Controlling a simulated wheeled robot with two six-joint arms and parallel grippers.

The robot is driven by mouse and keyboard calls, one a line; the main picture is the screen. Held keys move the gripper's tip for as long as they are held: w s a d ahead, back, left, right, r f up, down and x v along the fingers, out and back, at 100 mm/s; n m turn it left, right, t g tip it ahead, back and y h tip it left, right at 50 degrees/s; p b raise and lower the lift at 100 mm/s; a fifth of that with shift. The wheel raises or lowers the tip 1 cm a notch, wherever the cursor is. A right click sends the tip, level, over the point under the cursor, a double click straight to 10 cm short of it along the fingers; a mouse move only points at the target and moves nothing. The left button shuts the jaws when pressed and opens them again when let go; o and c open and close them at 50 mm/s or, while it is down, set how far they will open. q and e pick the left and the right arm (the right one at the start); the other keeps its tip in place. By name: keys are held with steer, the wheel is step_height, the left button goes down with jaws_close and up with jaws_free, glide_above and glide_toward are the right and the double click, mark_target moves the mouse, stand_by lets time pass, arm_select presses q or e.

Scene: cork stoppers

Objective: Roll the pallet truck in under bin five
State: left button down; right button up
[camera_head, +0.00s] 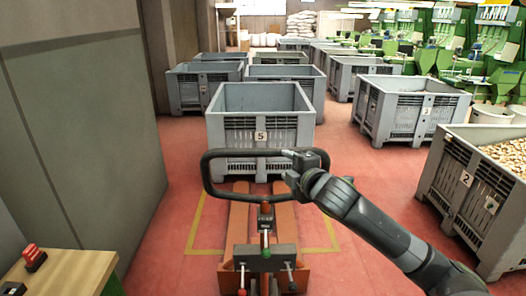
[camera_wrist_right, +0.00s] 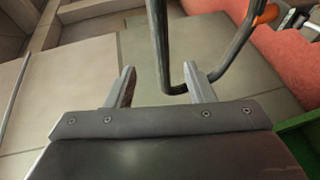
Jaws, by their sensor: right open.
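Bin five (camera_head: 262,132) is a grey, empty-looking slatted bin with a "5" label, standing on the red floor straight ahead. The orange pallet truck (camera_head: 237,222) stands before it, its two forks pointing at the bin's near side. Whether the fork tips pass beneath the bin I cannot tell. The truck's dark loop handle (camera_head: 206,180) rises in front of the bin. My right gripper (camera_head: 303,162) is at the handle's upper right corner. In the right wrist view its fingers (camera_wrist_right: 160,70) are open, with the handle bar (camera_wrist_right: 161,45) seen between them; contact is unclear. My left gripper is out of view.
A yellow floor outline (camera_head: 192,222) surrounds the forks. Bin two (camera_head: 448,180), holding corks, and bin three (camera_head: 405,115) stand on the right. A grey wall (camera_head: 85,130) and a wooden bench (camera_head: 65,272) with a red button are on the left. More bins stand behind.

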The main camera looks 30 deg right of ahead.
mark_target(268, 153)
steer(key=p+x, duration=0.1)
steer(key=x, duration=0.3)
steer(key=p+x, duration=0.1)
steer(key=x, duration=0.4)
steer(key=p+x, duration=0.1)
steer(key=x, duration=0.4)
steer(key=shift+w+a, duration=0.2)
steer(key=shift+w, duration=0.05)
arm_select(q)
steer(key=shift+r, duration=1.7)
arm_select(e)
steer(key=shift+w+d+f, duration=0.1)
steer(key=shift+w+f, duration=0.15)
steer(key=shift+w, duration=0.3)
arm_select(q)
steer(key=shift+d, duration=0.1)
arm_select(e)
jaws_close()
